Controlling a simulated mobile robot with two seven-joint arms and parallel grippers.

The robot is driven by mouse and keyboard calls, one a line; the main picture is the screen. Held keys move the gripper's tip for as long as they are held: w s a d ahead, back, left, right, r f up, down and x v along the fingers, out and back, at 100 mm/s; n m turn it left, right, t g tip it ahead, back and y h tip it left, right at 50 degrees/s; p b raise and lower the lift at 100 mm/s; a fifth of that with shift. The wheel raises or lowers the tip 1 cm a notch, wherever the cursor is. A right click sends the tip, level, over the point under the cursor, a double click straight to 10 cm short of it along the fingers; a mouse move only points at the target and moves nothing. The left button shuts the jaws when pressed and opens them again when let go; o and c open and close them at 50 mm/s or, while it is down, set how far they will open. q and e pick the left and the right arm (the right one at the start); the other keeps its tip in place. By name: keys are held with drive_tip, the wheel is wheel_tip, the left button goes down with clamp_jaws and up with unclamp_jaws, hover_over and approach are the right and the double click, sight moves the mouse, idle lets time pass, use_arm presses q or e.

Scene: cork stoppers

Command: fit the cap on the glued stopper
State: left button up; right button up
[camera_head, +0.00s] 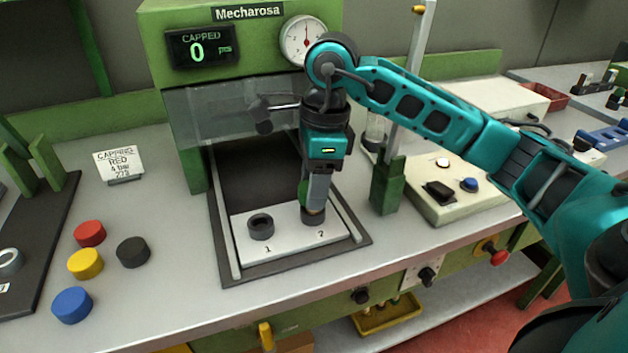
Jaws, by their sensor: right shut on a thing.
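My right gripper (315,205) points down over the dark holder marked 2 (313,218) on the white plate (285,241). It is shut on a small tan thing (313,210), probably the cork stopper, mostly hidden by the fingers. The thing is at the holder's mouth; I cannot tell how deep it sits. The holder marked 1 (261,226) looks like an empty dark ring. Loose caps lie on the bench at left: red (90,233), yellow (85,263), blue (72,305) and black (133,252). My left gripper is out of view.
The green press (175,150) stands behind the plate; its display (200,47) reads CAPPED 0. A card (119,163) reads CAPPING RED, 4 bar. A green post (388,185) and a control box (465,195) stand right of the plate.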

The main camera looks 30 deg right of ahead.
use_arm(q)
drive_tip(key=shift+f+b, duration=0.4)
use_arm(e)
drive_tip(key=shift+f, duration=0.45)
drive_tip(key=o, duration=1.1)
drive_tip(key=shift+r, duration=0.8)
use_arm(q)
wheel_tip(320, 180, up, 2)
drive_tip(key=p, duration=0.2)
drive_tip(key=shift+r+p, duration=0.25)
drive_tip(key=shift+p, duration=0.15)
use_arm(e)
drive_tip(key=r, duration=0.3)
drive_tip(key=d+r, duration=0.1)
drive_tip(key=r, duration=0.7)
drive_tip(key=shift+s+d+r, duration=0.15)
drive_tip(key=shift+s+d, duration=0.05)
drive_tip(key=shift+s, duration=0.15)
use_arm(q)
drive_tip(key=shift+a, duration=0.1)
